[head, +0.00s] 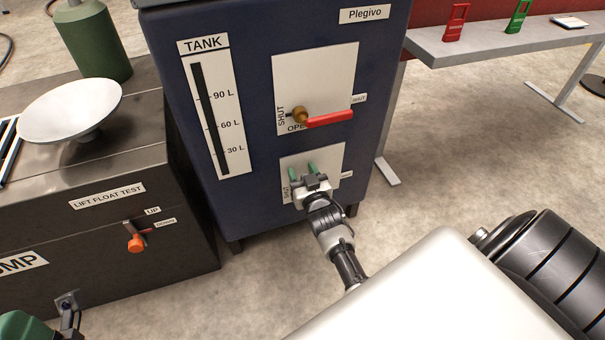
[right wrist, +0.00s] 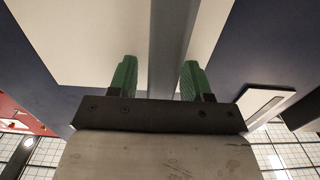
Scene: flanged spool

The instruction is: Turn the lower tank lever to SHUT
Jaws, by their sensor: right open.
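The dark blue tank cabinet (head: 240,125) carries two pale lever plates. The lower plate (head: 333,158) has a SHUT label on its left edge and a small tag, too small to read, on its right. My right gripper (head: 304,170) is in front of this plate with its green fingers apart. In the right wrist view, a grey bar (right wrist: 175,45), apparently the lower lever, runs between the spread fingers (right wrist: 157,80); I cannot tell whether they touch it. In the head view the lower lever is hidden by the gripper, so its direction is unclear. My left gripper is out of view.
Above, a red lever (head: 328,119) points right on the upper plate (head: 320,75). A tank gauge (head: 226,145) is left of both. A dark box (head: 95,235) with an orange-knobbed lever (head: 136,242) stands left. A grey bench (head: 480,45) is right; the floor between is clear.

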